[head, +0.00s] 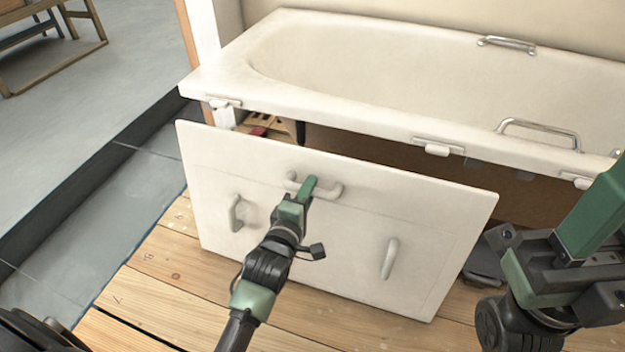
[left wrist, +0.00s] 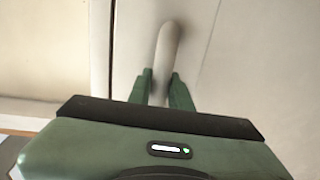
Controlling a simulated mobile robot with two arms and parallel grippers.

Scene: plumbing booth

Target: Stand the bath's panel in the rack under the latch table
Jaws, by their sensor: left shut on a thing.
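The bath's white panel (head: 335,245) is off the bath front, leaning with its top edge toward the bath (head: 400,75), its lower part near the wooden floor. It has a top handle (head: 330,191), a left handle (head: 235,213) and a right handle (head: 390,258). My left gripper (head: 305,190) is shut on the top handle. In the left wrist view the fingers (left wrist: 160,88) close around a white handle bar (left wrist: 168,45). My right arm's end (head: 545,275) is at the right, apart from the panel; its fingertips are not clear.
The bath underside is open and dark, with latches (head: 437,147) under its rim. A wooden-legged table (head: 60,50) stands at the far left; I cannot tell whether it has the rack. A dark raised edge (head: 90,165) and grey tiles (head: 90,210) lie left of the wooden boards (head: 150,295).

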